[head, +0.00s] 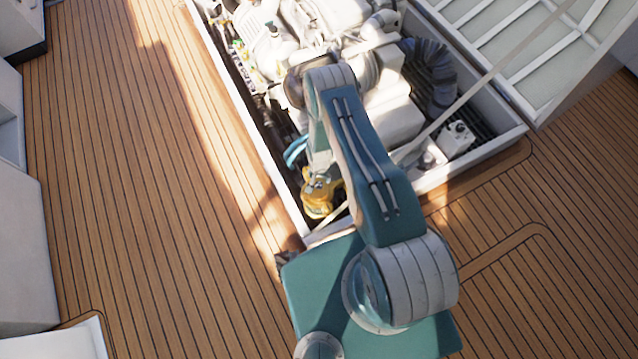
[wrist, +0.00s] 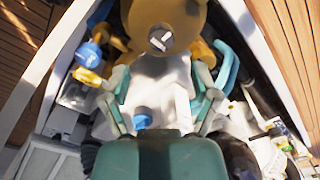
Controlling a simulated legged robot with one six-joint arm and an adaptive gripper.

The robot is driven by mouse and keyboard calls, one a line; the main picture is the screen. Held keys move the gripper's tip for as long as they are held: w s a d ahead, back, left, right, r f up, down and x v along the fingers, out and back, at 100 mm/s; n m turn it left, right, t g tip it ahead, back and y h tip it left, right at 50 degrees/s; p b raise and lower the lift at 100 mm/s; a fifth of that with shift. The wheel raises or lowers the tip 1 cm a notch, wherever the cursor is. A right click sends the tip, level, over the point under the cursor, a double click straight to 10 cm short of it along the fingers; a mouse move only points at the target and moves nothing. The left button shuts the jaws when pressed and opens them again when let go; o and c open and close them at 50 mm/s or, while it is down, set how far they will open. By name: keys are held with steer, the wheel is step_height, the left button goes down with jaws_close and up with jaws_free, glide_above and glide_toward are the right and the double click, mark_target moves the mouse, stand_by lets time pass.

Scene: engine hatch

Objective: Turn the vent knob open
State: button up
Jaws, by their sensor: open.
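My gripper (wrist: 161,88) shows in the wrist view with its two teal fingers spread apart and nothing between them. It points down into the engine hatch, towards a rounded yellow part (wrist: 186,14) with a small metal piece (wrist: 161,41) on it. That yellow part also shows in the head view (head: 318,202), in the near corner of the hatch. A blue knob-like part (wrist: 89,54) is left of the fingers, by a yellow fitting. Another blue piece (wrist: 142,121) is low between the fingers. I cannot tell which is the vent knob. My arm hides the gripper in the head view.
The white engine (head: 395,115) fills the hatch, whose white rim (head: 262,150) surrounds it. A teal hose (wrist: 229,66) curves right of the fingers. A dark ribbed hose (head: 437,75) and a raised panelled lid (head: 510,45) are right. Wooden deck (head: 130,190) lies clear at left.

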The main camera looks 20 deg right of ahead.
mark_target(319, 184)
steer(key=f, duration=0.5)
steer(key=shift+a, duration=0.2)
steer(key=shift+d+f, duration=0.1)
steer(key=shift+f, duration=0.4)
jaws_close()
